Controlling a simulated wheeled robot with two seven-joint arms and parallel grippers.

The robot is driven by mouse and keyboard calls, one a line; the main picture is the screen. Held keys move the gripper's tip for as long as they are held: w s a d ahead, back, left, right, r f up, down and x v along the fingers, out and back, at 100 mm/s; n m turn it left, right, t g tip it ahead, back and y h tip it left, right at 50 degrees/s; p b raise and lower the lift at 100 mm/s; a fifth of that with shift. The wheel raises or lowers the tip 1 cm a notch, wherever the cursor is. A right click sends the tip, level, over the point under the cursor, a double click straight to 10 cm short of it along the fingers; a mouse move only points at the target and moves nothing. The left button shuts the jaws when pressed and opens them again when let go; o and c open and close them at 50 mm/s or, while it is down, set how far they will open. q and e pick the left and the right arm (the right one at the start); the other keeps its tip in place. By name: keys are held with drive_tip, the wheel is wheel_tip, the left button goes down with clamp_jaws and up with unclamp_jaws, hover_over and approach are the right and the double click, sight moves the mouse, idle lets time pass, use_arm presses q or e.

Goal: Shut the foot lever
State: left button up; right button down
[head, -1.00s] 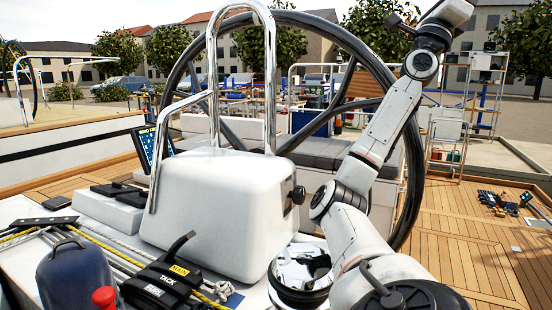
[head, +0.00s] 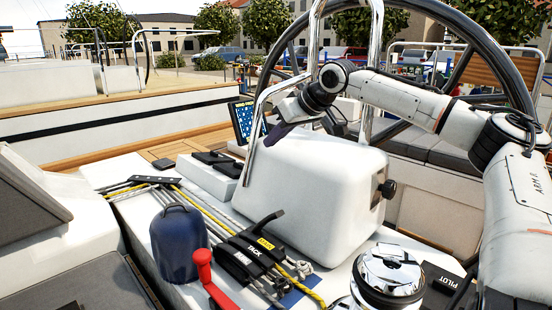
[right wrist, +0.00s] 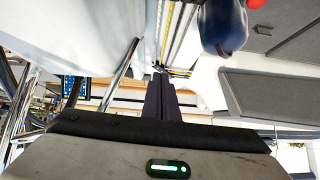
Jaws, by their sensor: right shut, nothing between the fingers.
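A bank of black rope clutches (head: 252,254) sits on the white deck, left of a chrome winch. One label reads TACK and another is yellow; I cannot read a label saying foot, so I cannot tell which lever is the foot one. One black lever (head: 268,219) stands raised at the bank's far end; the others look flat. The fingers also show in the right wrist view (right wrist: 160,85). My left gripper is out of view.
A blue rounded cover (head: 180,243) and a red handle (head: 204,262) stand left of the clutches. The white pedestal (head: 312,190) with a chrome rail and the big steering wheel (head: 490,50) are behind. The chrome winch (head: 388,272) stands at right. Ropes (head: 188,197) run along the deck.

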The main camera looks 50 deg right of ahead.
wheel_tip(320, 180, down, 8)
drive_tip(key=s+g, duration=0.3)
hover_over(267, 222)
drive_tip(key=f, duration=0.8)
drive_tip(key=shift+d+f+b, duration=0.15)
drive_tip(key=shift+d+b, duration=0.15)
drive_tip(key=shift+b, duration=0.1)
drive_tip(key=shift+s+a+f+p, duration=0.1)
drive_tip(key=shift+s+f+p, duration=0.4)
drive_tip(key=shift+s+f, duration=0.55)
drive_tip(key=shift+s+a+f, duration=0.1)
drive_tip(key=shift+s+f, duration=0.05)
drive_tip(key=shift+s, duration=0.15)
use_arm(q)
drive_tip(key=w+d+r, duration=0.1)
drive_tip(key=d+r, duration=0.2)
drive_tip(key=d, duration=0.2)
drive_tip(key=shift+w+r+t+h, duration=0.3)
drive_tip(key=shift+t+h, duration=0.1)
use_arm(e)
drive_tip(key=shift+s+f, duration=0.1)
